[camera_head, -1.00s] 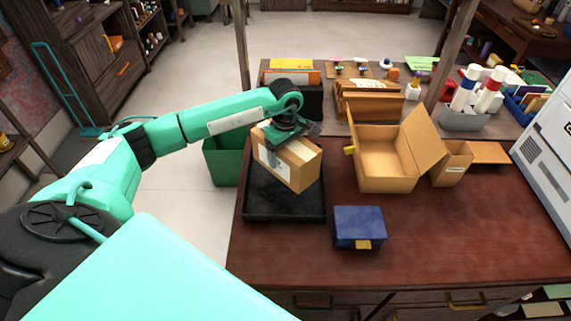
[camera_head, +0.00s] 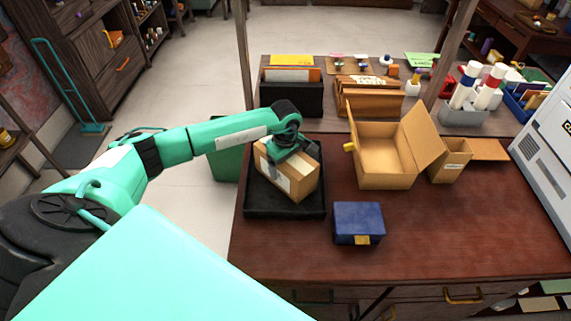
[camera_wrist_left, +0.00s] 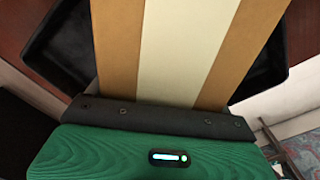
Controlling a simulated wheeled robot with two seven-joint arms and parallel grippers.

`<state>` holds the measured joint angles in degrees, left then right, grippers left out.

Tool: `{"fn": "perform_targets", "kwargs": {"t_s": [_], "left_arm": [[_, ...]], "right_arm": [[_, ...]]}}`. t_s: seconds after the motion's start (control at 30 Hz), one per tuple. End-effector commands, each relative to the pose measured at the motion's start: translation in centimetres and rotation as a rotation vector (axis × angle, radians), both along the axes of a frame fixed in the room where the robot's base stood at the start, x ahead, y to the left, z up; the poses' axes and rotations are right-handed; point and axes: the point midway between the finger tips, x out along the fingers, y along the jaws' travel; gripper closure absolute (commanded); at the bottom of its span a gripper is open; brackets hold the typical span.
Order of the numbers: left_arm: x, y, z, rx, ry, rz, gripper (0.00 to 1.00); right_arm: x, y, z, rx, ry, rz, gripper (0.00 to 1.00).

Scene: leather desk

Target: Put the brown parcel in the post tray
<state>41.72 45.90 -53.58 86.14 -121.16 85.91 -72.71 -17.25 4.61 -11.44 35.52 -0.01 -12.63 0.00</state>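The brown parcel (camera_head: 304,183), a cardboard box with a pale tape strip and a white label, is within the black post tray (camera_head: 285,213) on the desk's left part. Whether its base touches the tray floor is hidden. My left gripper (camera_head: 287,163) is over the parcel, shut on it, with a finger against its labelled side. In the left wrist view the taped parcel top (camera_wrist_left: 185,50) runs right up to my gripper's palm, and the dark tray (camera_wrist_left: 60,45) shows on both sides. The fingertips are hidden there. My right gripper is in no view.
A blue box (camera_head: 358,220) with a yellow tab stands right of the tray. An open carton (camera_head: 385,165) stands behind it. A black file holder (camera_head: 292,97) is behind the tray, and a green bin (camera_head: 226,163) is left of the desk. The front right desk is clear.

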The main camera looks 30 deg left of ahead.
Motion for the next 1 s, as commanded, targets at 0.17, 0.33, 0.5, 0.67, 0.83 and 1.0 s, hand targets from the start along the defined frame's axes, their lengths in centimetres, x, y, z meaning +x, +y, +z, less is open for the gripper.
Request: {"fn": "perform_targets", "kwargs": {"t_s": [0.17,0.33,0.5,0.67,0.83,1.0], "left_arm": [[0.0,0.0,0.0,0.000,0.001,0.000,0.00],[0.0,0.0,0.1,0.000,0.001,0.000,0.00],[0.1,0.1,1.6,0.002,-0.004,0.000,0.00],[0.1,0.1,5.0,0.002,-0.005,-0.001,0.00],[0.1,0.0,8.7,0.001,-0.004,0.000,0.00],[0.0,0.0,11.2,0.001,-0.001,0.001,0.00]], "right_arm": [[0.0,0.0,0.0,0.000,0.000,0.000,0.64],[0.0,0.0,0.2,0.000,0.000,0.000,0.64],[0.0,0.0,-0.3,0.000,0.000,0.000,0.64],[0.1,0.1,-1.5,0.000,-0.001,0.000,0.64],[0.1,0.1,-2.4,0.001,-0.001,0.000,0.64],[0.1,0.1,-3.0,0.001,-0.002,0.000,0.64]]}}
